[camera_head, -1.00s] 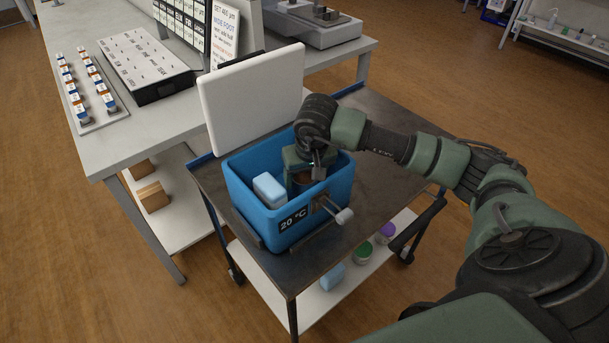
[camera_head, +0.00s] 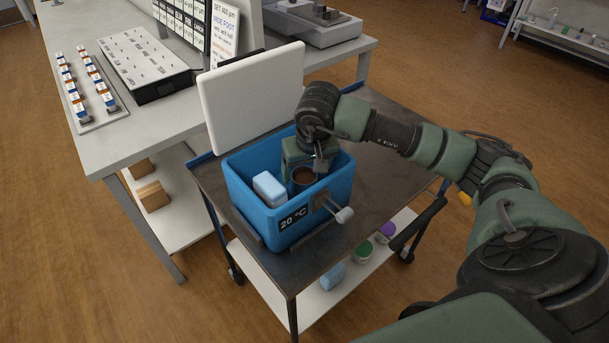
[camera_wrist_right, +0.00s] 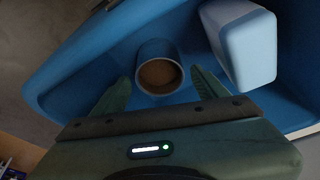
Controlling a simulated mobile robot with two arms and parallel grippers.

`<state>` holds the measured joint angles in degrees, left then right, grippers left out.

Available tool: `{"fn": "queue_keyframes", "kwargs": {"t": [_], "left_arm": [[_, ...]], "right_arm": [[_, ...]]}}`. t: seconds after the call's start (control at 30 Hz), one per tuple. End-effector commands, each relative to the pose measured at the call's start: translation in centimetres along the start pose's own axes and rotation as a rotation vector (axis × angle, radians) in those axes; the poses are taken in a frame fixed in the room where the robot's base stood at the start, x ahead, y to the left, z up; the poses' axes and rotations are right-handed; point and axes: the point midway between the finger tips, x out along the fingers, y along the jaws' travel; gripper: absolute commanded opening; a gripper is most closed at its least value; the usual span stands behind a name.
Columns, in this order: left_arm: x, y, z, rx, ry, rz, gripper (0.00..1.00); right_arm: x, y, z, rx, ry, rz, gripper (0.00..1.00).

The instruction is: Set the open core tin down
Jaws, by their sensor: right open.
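The open core tin (camera_head: 304,176) stands upright inside the blue cool box (camera_head: 239,203), and brown soil shows in its open top. In the right wrist view the tin (camera_wrist_right: 159,72) stands on the box floor, ahead of and between my fingertips. My right gripper (camera_head: 303,166) is over the box, pointing down into it. In the right wrist view its two fingers (camera_wrist_right: 160,84) are spread apart with a gap to the tin on both sides. My left gripper does not show in any view.
A pale blue block (camera_head: 269,188) stands in the box to the left of the tin. The box's white lid (camera_head: 252,97) is raised at the back. The box sits on a dark cart top (camera_head: 385,160). A grey bench (camera_head: 125,145) stands to the left.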

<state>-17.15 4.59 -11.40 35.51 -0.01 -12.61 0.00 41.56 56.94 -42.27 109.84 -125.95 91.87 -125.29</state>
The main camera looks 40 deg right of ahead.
Motion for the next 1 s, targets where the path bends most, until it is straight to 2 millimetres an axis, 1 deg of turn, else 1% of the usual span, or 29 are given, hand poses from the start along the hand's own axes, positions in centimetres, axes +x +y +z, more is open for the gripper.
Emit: {"fn": "queue_keyframes", "kwargs": {"t": [0.03, 0.2, 0.3, 0.4, 0.5, 0.6, 0.87, 0.93, 1.0], "left_arm": [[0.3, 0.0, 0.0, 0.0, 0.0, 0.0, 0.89], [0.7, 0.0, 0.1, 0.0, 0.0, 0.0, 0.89], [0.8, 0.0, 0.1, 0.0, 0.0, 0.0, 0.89], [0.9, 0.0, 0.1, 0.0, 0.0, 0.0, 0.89], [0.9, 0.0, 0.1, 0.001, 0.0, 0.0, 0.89], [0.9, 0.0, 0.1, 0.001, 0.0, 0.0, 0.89], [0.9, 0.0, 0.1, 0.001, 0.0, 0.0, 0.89], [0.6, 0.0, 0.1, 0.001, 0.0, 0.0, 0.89], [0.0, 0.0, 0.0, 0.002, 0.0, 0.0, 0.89]], "right_arm": [[-1.1, 0.0, -0.2, -0.001, 0.006, 0.0, 0.74], [-4.9, 0.1, -0.1, -0.001, 0.007, 0.0, 0.74], [-6.8, 0.0, -0.1, 0.0, 0.005, 0.0, 0.74], [-8.2, 0.0, -0.1, -0.001, 0.002, 0.0, 0.74], [-9.0, 0.0, -0.1, 0.0, 0.001, 0.001, 0.74], [-9.4, 0.0, 0.0, 0.0, -0.001, 0.001, 0.74], [-9.4, 0.0, 0.0, 0.0, -0.001, 0.001, 0.74], [-9.6, 0.0, -0.1, 0.0, -0.001, 0.0, 0.74], [-10.3, 0.0, -0.3, 0.0, -0.001, 0.0, 0.74]]}}
